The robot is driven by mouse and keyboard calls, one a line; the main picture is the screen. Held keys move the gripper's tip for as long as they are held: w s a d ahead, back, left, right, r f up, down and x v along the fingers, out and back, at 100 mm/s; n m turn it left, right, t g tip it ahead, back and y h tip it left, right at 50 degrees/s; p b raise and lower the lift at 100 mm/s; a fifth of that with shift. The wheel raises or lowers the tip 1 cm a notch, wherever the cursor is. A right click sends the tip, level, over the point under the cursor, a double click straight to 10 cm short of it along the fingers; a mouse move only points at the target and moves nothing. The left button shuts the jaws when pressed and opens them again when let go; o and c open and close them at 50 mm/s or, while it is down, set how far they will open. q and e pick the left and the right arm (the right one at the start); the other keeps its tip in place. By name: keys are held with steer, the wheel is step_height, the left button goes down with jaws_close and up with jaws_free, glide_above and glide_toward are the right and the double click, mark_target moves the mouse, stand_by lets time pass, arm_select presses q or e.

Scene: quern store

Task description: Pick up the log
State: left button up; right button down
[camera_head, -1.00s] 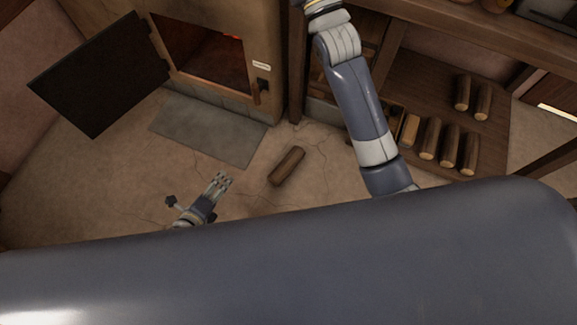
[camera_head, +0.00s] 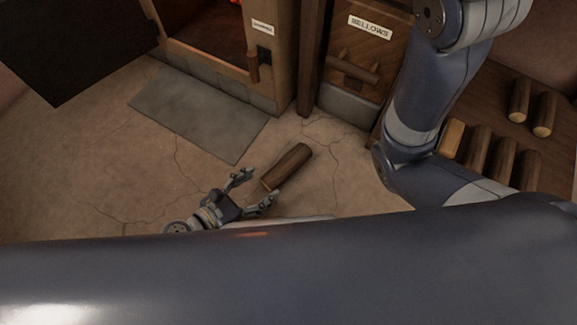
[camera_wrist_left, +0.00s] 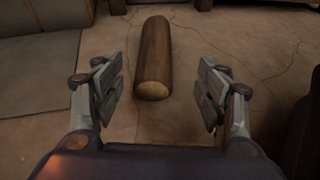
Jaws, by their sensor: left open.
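A short brown log (camera_head: 287,167) lies alone on the cracked floor in the head view. My left gripper (camera_head: 256,188) is open and empty, close to the log's near end. In the left wrist view the log (camera_wrist_left: 154,62) lies ahead, its pale cut end facing me, roughly midway between the fingers of my left gripper (camera_wrist_left: 158,92). I see no contact between the fingers and the log. My right arm comes in at the right of the head view, but its gripper is out of the picture.
A stove (camera_head: 283,60) with an open dark door (camera_head: 75,45) stands at the back left, a grey slab (camera_head: 200,112) on the floor before it. The floor around the lone log is clear.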

mark_target(283, 168)
arm_select(q)
steer(key=x, duration=0.5)
steer(key=shift+w, duration=0.1)
steer(key=x, duration=0.2)
steer(key=b+x, duration=0.1)
steer(key=x, duration=0.1)
steer(key=shift+w+a+f, duration=0.1)
steer(key=shift+w+f, duration=0.2)
steer(key=shift+w, duration=0.05)
steer(key=shift+w+d+f, duration=0.15)
steer(key=shift+w+d, duration=0.2)
steer(key=shift+d, duration=0.05)
steer(key=c, duration=1.3)
